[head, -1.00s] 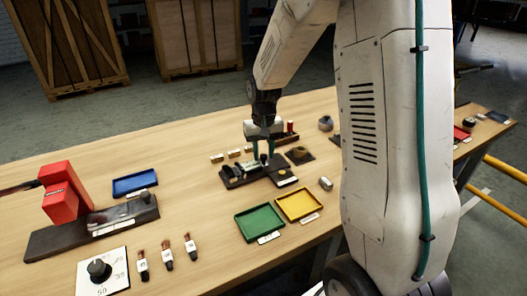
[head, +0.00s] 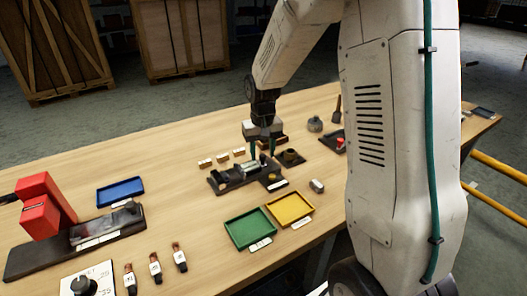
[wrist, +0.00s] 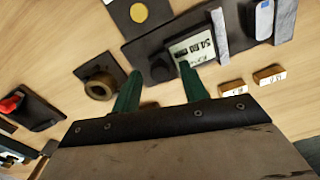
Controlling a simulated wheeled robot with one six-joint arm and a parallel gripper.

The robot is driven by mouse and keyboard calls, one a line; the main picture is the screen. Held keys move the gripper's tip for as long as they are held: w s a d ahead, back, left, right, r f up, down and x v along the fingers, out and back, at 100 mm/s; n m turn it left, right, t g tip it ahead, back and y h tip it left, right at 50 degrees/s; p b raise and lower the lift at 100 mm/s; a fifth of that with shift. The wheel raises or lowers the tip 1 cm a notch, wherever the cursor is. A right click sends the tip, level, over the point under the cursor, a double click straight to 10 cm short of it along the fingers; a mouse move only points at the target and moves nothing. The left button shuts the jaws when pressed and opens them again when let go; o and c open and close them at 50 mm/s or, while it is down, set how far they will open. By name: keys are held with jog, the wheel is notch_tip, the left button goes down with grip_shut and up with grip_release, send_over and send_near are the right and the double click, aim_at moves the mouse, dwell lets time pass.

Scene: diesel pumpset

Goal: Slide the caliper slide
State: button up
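The caliper (head: 233,178) lies on a dark base on the bench. In the wrist view its slide (wrist: 192,47) carries a pale display with dark digits, too blurred to read surely. A dark knob (wrist: 160,69) stands beside the display. Two grey jaws show, the nearer one (wrist: 220,36) next to the display, with a blue and white piece (wrist: 264,20) near the farther one. My gripper (head: 262,151) is over the right part of the caliper. In the wrist view my gripper (wrist: 160,70) is open, its green fingers on either side of the knob with visible gaps.
Several small pale blocks (head: 222,158) lie behind the caliper. A dark holder with a brass ring (head: 290,157) is to its right. Green (head: 249,228) and yellow (head: 289,208) trays lie in front. A red device (head: 45,207) and blue tray (head: 120,191) are left.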

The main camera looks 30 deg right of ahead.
jog(key=shift+r, duration=0.1)
notch_tip(320, 180, up, 8)
jog(key=shift+f, duration=0.2)
dwell(0.3)
jog(key=shift+s, duration=0.1)
dwell(0.3)
jog(key=s+a+r+n, duration=0.1)
jog(key=s+a+r, duration=0.3)
jog(key=s, duration=1.1)
jog(key=s+a+r+n+t, duration=0.1)
jog(key=s+a+r, duration=0.3)
jog(key=s, duration=1.1)
jog(key=shift+a+r+n, duration=0.15)
jog(key=shift+r+n, duration=0.15)
jog(key=shift+r, duration=0.25)
